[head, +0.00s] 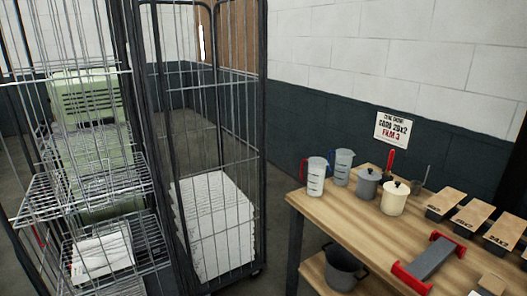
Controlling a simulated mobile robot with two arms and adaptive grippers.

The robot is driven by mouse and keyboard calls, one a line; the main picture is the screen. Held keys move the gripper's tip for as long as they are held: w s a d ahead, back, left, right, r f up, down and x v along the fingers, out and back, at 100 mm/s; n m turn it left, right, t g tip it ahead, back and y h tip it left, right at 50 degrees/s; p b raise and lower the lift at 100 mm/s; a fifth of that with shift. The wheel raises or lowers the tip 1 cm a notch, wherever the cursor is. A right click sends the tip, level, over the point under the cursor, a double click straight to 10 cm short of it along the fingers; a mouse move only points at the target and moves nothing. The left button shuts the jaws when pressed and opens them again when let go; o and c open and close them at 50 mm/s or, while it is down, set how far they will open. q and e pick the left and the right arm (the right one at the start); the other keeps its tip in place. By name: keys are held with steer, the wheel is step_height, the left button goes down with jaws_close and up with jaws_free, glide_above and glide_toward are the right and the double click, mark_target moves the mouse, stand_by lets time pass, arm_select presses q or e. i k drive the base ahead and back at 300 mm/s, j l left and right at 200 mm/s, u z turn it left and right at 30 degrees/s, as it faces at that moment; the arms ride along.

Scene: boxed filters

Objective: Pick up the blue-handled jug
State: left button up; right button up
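The blue-handled jug (344,167) is a translucent measuring jug standing upright at the far left end of the wooden table (362,210). Its blue handle is on its left side. A similar jug with a red handle (316,178) stands just in front and to the left of it, partly overlapping it in the picture. A grey lidded pot (367,184) stands close to its right. Neither of my grippers is in view.
A cream lidded pot (394,200), boxes (447,202) and a grey block with red ends (433,259) are on the table. A dark bucket (344,268) sits on its lower shelf. Wire cage trolleys (262,150) stand to the left.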

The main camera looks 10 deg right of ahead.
mark_target(344, 157)
steer(key=i, duration=0.75)
steer(key=i+j+z, duration=0.15)
steer(key=i, duration=0.6)
steer(key=i+j, duration=0.15)
steer(key=i, duration=0.6)
steer(key=l+z, duration=0.05)
